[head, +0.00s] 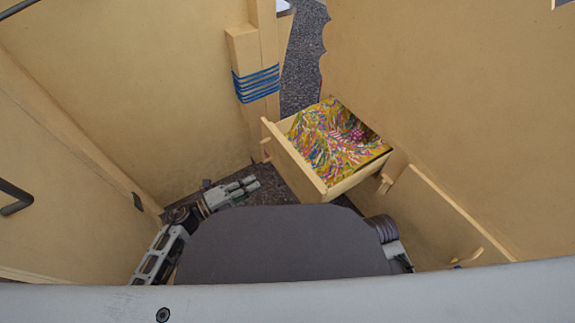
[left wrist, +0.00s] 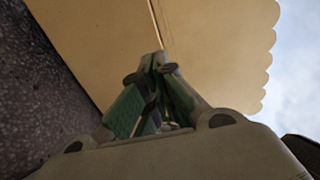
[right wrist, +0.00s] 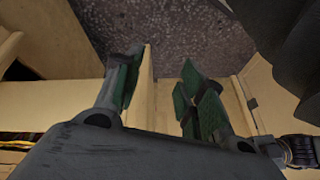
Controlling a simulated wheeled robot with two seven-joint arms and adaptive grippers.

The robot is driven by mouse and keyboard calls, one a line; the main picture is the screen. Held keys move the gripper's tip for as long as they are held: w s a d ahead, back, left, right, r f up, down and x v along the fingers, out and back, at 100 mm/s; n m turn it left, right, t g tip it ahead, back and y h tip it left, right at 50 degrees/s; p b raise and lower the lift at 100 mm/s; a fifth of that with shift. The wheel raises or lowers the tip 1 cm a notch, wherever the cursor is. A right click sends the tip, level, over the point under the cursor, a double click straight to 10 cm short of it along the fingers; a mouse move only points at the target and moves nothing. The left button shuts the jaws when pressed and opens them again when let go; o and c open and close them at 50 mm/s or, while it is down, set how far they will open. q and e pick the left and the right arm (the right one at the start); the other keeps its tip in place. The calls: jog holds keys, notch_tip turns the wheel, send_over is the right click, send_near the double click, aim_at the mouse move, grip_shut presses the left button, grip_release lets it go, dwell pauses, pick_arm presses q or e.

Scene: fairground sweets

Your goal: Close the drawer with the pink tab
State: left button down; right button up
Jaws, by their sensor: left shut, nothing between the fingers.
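A pale wooden drawer (head: 293,160) stands pulled out from the right-hand wooden wall in the head view, with brightly coloured patterned contents showing inside. A small knob-like piece (head: 265,146) shows at the far end of its front; I cannot make out a pink tab. My left gripper (head: 248,185) is shut and empty, to the left of the drawer front and apart from it. In the left wrist view its fingers (left wrist: 158,62) meet before a wooden panel. My right gripper (right wrist: 160,80) is open in its wrist view; in the head view its fingers are hidden.
Another wooden panel (head: 445,210) with a small handle-like piece stands at the lower right wall. A wooden post (head: 245,60) wound with blue cord stands behind the drawer. A tall wooden wall (head: 130,80) closes the left side. Dark speckled ground (head: 300,75) shows between.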

pick_arm(q)
jog(key=b, duration=0.3)
send_near(295, 161)
jog(key=x, duration=0.5)
jog(key=shift+d+f, duration=0.15)
jog(key=shift+d, duration=0.05)
jog(key=shift+b+x, duration=0.4)
jog(key=shift+x, duration=0.4)
pick_arm(e)
notch_tip(295, 161, down, 8)
jog(key=a+t+y, duration=0.1)
jog(key=a, duration=0.1)
jog(key=shift+w+m, duration=0.3)
jog(key=shift+m, duration=0.1)
pick_arm(q)
jog(key=shift+w, duration=0.1)
pick_arm(e)
jog(key=shift+d+r, duration=0.15)
